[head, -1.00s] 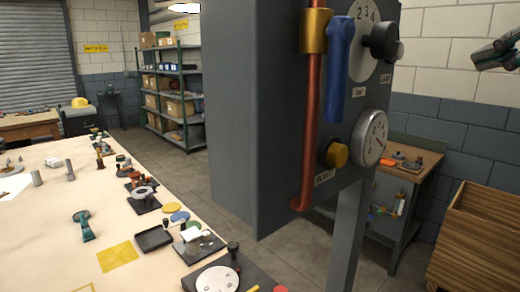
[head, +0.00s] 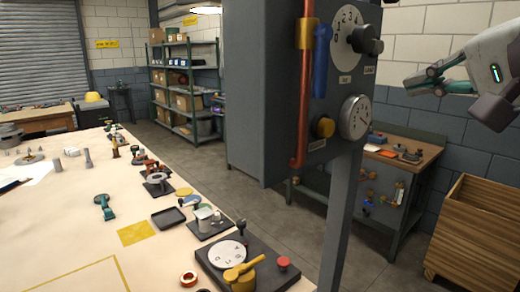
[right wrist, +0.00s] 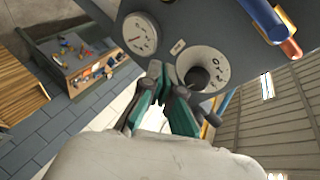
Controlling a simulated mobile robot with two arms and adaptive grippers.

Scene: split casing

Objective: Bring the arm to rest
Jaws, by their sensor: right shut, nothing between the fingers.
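My right gripper (head: 422,86) is at the upper right of the head view, to the right of the grey panel box (head: 275,95) and apart from it. It also shows in the right wrist view (right wrist: 156,72), its green fingers close together and empty, with the panel's dials behind. The numbered dial (head: 347,36) with its black knob (head: 367,40) faces right, and a round gauge (head: 355,117) sits below it. A blue lever (head: 320,60) stands beside a copper pipe (head: 303,110). My left gripper is not in view.
A long cream table (head: 60,235) with several small parts fills the left. A black base with a dial and yellow handle (head: 243,268) is at its near edge. A wooden crate (head: 475,235) and a workbench (head: 410,150) stand at right. The floor between is clear.

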